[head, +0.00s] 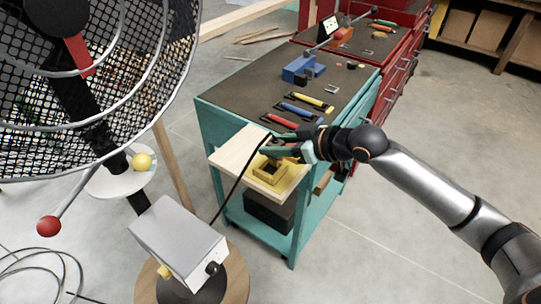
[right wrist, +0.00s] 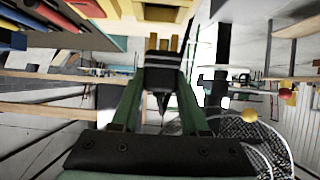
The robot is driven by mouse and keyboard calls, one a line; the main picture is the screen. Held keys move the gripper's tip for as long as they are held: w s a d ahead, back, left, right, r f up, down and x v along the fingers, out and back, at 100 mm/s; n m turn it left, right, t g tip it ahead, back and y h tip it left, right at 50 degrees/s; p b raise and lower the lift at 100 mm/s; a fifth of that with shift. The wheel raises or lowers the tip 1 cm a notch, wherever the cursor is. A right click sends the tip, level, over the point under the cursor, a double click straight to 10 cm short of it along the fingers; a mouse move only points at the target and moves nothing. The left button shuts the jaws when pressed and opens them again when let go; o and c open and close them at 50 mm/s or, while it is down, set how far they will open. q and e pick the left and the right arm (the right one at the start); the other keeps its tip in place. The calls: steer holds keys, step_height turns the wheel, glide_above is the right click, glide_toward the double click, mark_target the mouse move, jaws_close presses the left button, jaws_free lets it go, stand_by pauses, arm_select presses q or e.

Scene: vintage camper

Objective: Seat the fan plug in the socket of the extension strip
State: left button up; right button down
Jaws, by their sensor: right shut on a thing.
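My right gripper (head: 288,148) reaches in from the right, over the front end of the teal cart. In the right wrist view its green fingers (right wrist: 160,118) are shut on the black fan plug (right wrist: 163,75), whose brass-coloured prongs point toward the top of the picture. A yellow block, which looks like the extension strip (head: 267,175), sits on a pale board below the gripper. Its yellow edge also shows in the right wrist view (right wrist: 152,12), apart from the prongs. The gripper partly hides the strip, and I cannot make out the socket holes. My left gripper is not in view.
The large fan (head: 75,90) stands at the left; a black cord (head: 238,182) rises from near its grey box (head: 178,240) to the gripper. The cart top (head: 255,95) holds screwdrivers (head: 298,108) and a blue vise-like block (head: 300,68). A red cabinet stands behind. Floor at right is clear.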

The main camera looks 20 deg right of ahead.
mark_target(271, 158)
steer(key=w+f, duration=0.2)
steer(key=shift+a+f, duration=0.3)
steer(key=shift+a, duration=0.05)
steer(key=shift+f, duration=1.4)
steer(key=shift+f, duration=0.1)
steer(key=shift+f, duration=0.1)
steer(key=shift+c, duration=2.1)
jaws_free()
